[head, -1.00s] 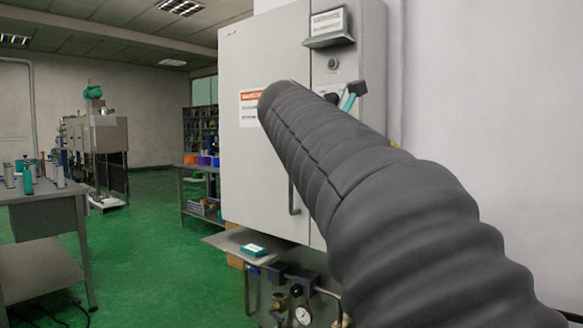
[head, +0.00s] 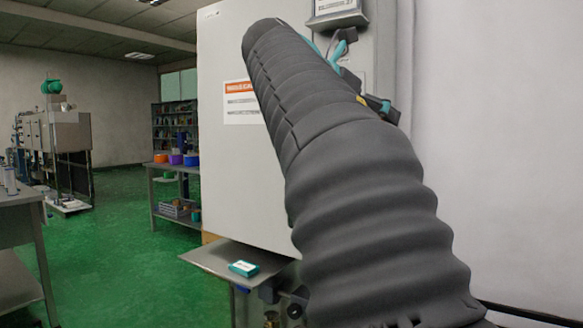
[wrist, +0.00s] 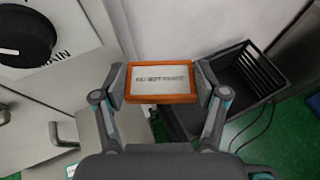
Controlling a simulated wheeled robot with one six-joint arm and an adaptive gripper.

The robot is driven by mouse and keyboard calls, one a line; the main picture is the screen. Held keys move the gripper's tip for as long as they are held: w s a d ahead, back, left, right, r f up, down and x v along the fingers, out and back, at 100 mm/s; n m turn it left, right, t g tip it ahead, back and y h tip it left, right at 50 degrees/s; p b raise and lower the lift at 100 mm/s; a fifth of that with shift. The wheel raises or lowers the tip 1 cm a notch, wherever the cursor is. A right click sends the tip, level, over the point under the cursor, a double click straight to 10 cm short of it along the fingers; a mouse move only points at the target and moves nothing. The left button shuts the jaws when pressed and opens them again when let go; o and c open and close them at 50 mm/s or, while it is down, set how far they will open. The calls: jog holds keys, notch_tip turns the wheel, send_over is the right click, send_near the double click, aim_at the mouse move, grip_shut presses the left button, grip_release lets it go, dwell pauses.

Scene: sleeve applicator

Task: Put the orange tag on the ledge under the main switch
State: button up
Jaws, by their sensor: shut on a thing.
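The orange tag (wrist: 160,99), an orange frame around a white printed face, is held between the two fingers of my gripper (wrist: 160,80) in the wrist view. It hangs clear of any surface. The black main switch knob (wrist: 22,38) is at the upper left of the wrist view, on a light panel lettered "MAIN". The tag is to the right of that panel. I cannot clearly make out the ledge under the switch. In the head view my arm covers the switch and the tag; only parts of my gripper (head: 358,75) show beside it.
A grey cabinet (head: 235,180) with an orange-headed notice (head: 241,103) stands ahead. A low shelf (head: 205,258) below it carries a teal box (head: 243,268). A black slatted bin (wrist: 250,80) is beyond the tag. Green floor at left is open.

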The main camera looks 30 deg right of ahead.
jog(key=w+f, duration=0.1)
jog(key=w, duration=0.2)
jog(key=w+a+f, duration=0.1)
jog(key=w+f, duration=0.1)
jog(key=w, duration=0.1)
jog(key=w+a+f, duration=0.1)
jog(key=w+f, duration=0.1)
jog(key=shift+w+a+f, duration=0.25)
jog(key=shift+w, duration=0.15)
jog(key=shift+f+b, duration=0.9)
jog(key=shift+f, duration=1.05)
jog(key=shift+f, duration=0.15)
jog(key=o, duration=1)
jog(key=shift+o, duration=0.2)
jog(key=shift+r, duration=0.25)
jog(key=p+v, duration=0.1)
jog(key=v, duration=1.1)
jog(key=shift+p, duration=0.4)
